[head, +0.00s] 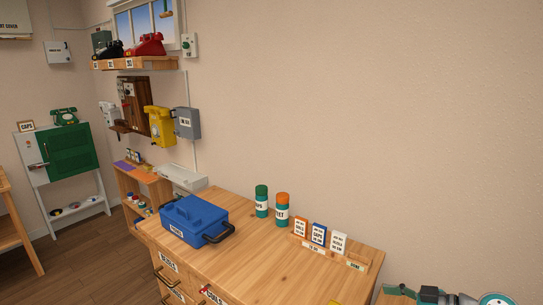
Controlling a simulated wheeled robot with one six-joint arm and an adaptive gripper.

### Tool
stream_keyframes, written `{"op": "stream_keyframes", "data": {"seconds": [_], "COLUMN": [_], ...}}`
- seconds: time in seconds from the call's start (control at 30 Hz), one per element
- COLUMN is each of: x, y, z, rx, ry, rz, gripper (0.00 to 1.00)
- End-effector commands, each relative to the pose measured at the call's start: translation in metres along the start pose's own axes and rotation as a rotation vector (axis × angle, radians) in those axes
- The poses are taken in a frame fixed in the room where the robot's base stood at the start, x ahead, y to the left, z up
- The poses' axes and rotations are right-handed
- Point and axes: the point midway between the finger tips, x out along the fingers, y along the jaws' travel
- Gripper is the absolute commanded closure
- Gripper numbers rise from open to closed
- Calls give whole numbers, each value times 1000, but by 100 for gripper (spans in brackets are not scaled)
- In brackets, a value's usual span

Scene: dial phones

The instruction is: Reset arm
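Part of my arm, grey with teal joint caps, shows at the bottom right corner, past the right end of the wooden cabinet (262,262). My gripper's fingers are not in view, so its opening and anything in it are hidden. A blue lidded box (195,218) with a black handle sits on the left part of the cabinet top.
Several small label cards (318,235) stand at the cabinet's back right. A yellow wall phone (160,126) and grey box (187,123) hang on the wall. Red and black phones sit on a shelf (135,63). A green-doored cabinet (70,150) stands left. The cabinet top's front middle is clear.

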Motion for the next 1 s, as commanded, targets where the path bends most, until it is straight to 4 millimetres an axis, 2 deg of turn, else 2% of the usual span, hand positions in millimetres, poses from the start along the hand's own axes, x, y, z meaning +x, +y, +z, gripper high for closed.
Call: {"op": "stream_keyframes", "data": {"seconds": [0.33,0.57,0.77,1.0], "x": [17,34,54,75], "y": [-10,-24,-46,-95], "z": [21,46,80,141], "rx": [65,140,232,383], "ry": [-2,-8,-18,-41], "rz": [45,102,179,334], "gripper": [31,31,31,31]}}
